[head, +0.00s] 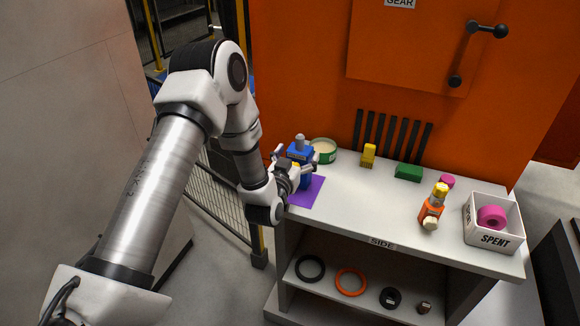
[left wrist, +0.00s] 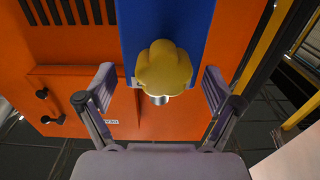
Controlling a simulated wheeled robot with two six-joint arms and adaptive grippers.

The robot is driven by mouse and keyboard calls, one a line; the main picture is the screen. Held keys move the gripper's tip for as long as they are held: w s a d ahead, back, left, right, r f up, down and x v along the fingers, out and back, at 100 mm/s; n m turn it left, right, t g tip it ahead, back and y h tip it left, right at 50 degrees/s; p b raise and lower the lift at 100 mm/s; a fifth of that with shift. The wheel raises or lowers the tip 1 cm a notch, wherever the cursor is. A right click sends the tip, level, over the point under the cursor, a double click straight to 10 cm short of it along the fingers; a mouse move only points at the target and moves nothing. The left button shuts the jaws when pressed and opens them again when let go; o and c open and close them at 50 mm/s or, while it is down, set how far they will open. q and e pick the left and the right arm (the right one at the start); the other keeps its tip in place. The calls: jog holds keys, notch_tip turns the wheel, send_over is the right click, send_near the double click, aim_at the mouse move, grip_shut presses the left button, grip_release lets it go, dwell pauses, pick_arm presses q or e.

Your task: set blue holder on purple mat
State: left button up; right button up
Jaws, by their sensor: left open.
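The blue holder (head: 299,149) stands at the left end of the bench top, with a grey piece at its top. It appears to stand upright on the purple mat (head: 310,194), though my gripper hides part of its base. In the left wrist view the blue holder (left wrist: 192,24) fills the upper middle, with its yellow lobed knob (left wrist: 163,68) in front. My left gripper (head: 296,162) is at the holder. Its fingers are open, one on each side of the knob, with visible gaps in the left wrist view (left wrist: 157,92). My right gripper is not in view.
The bench top's middle is clear. Rings lie on the lower shelf (head: 374,302).

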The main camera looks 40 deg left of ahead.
pick_arm(q)
jog(key=b+v, duration=0.2)
jog(key=v, duration=0.8)
jog(key=s+d+f+g+h, duration=0.1)
jog(key=f, duration=0.2)
jog(key=s+d+f+m+g+h, duration=0.1)
jog(key=d+f, duration=0.1)
jog(key=f, duration=0.2)
jog(key=s+d+f+g, duration=0.1)
jog(key=f+g, duration=0.1)
jog(key=f, duration=0.1)
jog(key=shift+d+f+h, duration=0.2)
jog(key=shift+f+h, duration=0.2)
jog(key=s+d+f+m+g+h, duration=0.15)
jog(key=s+d+f+g, duration=0.35)
jog(key=s+f+g, duration=0.55)
jog(key=s+d+f+g, duration=0.1)
jog(key=s+f, duration=0.2)
jog(key=s, duration=0.4)
jog(key=s+d+f+g, duration=0.1)
jog(key=s+f+g, duration=0.1)
jog(key=s+f, duration=0.2)
jog(key=s, duration=0.3)
jog(key=shift+f, duration=0.25)
